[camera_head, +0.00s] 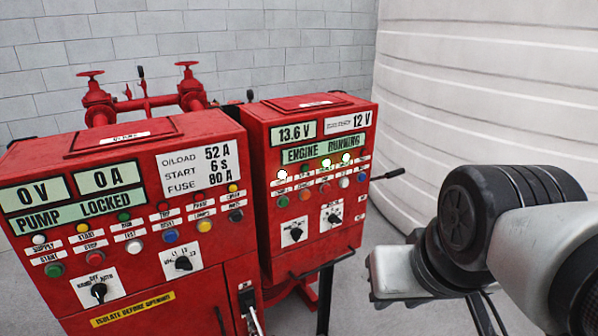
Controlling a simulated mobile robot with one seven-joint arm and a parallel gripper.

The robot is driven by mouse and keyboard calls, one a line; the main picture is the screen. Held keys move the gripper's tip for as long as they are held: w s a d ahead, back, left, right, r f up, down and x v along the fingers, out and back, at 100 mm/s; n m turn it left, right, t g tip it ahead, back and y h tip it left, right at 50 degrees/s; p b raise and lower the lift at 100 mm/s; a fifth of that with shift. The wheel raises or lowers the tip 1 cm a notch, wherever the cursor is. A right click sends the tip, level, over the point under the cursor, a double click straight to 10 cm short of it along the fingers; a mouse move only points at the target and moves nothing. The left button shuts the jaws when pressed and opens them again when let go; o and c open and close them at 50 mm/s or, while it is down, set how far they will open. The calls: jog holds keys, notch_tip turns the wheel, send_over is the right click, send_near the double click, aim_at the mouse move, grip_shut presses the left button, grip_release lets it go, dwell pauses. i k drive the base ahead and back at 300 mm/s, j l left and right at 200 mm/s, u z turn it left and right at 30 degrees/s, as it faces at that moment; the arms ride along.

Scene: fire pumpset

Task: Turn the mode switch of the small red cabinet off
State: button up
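The small red cabinet (315,170) is the right-hand one, showing 13.6 V, 12 V and "ENGINE RUNNING". Its front carries two black rotary switches on white plates, a left switch (294,233) and a right switch (333,217). Their small labels are too blurred to read, so I cannot tell which is the mode switch. Several lamps and coloured buttons sit above them, some lamps lit. My arm reaches in at the right, apart from the cabinet. My gripper's fingers do not show, and nothing of mine touches either switch.
A larger red cabinet (205,140) reading "PUMP LOCKED" stands at the left with two rotary switches of its own. A black handle (388,174) sticks out right of the small cabinet. Red valves (189,90) rise behind. A pale ribbed tank (485,100) stands right.

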aim_at(297, 233)
jog(key=i+j+z, duration=0.1)
jog(key=j+z, duration=0.25)
jog(key=j, duration=0.15)
jog(key=j+z, duration=0.4)
jog(key=j, duration=0.1)
